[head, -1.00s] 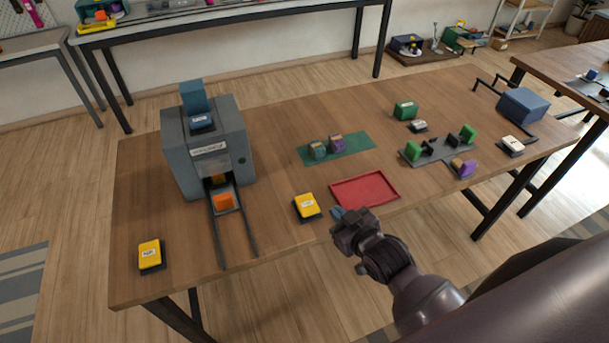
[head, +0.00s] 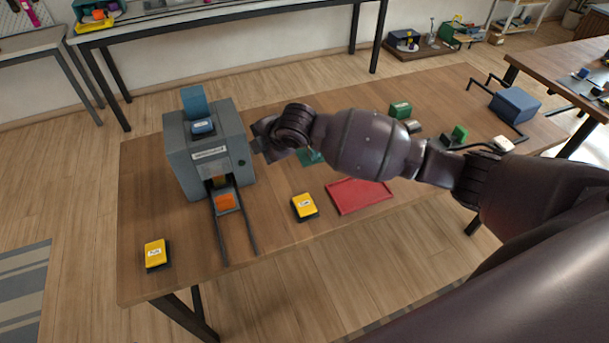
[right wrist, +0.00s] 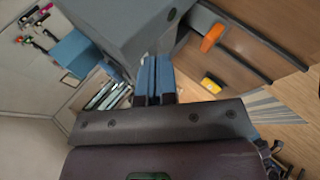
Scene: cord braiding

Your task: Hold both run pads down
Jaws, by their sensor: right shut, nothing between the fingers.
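Two yellow pads on dark bases lie on the wooden table, their labels too small to read surely. The left yellow pad (head: 156,253) is near the table's left front corner. The right yellow pad (head: 304,207) is between the machine's rails and the red tray. One yellow pad (right wrist: 212,84) shows in the right wrist view. My right gripper (head: 257,145) is beside the grey machine (head: 205,160), away from both pads. Its blue fingers (right wrist: 155,78) are shut and empty in the right wrist view, close to the machine. My left gripper is out of view.
An orange block (head: 225,201) sits on the rails at the machine's mouth. A red tray (head: 358,195) lies right of the right yellow pad. My right arm hides most of the green mat (head: 309,158).

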